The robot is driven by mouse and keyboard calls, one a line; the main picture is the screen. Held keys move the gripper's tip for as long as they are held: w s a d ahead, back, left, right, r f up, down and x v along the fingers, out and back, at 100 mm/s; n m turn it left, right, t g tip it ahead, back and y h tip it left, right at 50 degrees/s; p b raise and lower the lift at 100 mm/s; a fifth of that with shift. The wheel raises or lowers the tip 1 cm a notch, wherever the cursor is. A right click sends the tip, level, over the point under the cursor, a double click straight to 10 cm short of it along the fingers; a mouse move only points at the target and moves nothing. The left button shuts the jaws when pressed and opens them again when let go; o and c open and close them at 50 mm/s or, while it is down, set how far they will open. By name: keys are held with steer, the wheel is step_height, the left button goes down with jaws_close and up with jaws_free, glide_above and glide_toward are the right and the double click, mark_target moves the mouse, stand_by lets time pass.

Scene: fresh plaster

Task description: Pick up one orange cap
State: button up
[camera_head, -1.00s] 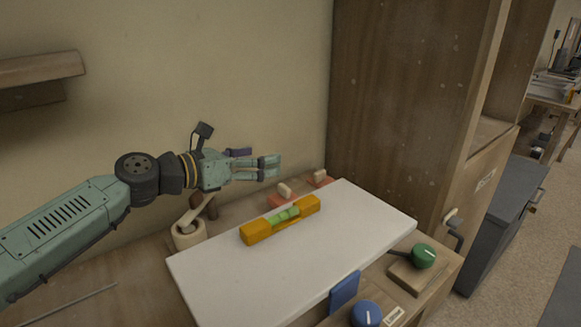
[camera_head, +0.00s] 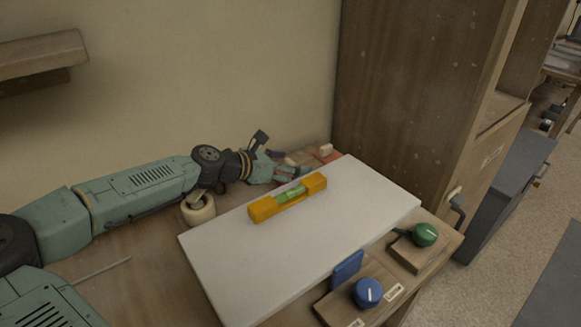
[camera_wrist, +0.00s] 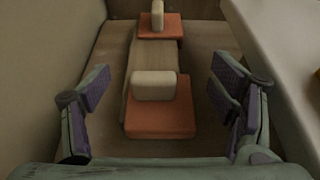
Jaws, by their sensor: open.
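Two orange caps, each a flat orange block with a cream knob on top, show in the wrist view. The nearer cap (camera_wrist: 160,120) is low in the middle, and the farther cap (camera_wrist: 158,30) is at the top. My gripper (camera_wrist: 160,88) is open and empty, with purple-padded fingers to the left and right of the nearer cap and apart from it. In the head view my gripper (camera_head: 290,172) is low behind the white board and hides most of the nearer cap. The farther cap (camera_head: 328,156) shows beyond it, near the wall.
A pale wooden strip (camera_wrist: 154,62) lies between the caps. The white board (camera_head: 300,235) borders them on the right in the wrist view and bears a yellow-orange level (camera_head: 266,208). A cream tape roll (camera_head: 199,210) is under my arm. A wall and a tall cabinet (camera_head: 420,90) stand behind.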

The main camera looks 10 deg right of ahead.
steer(key=shift+w+d+f, duration=0.1)
steer(key=shift+d+f, duration=0.05)
steer(key=shift+d, duration=0.2)
steer(key=shift+c, duration=0.2)
steer(key=c, duration=1.3)
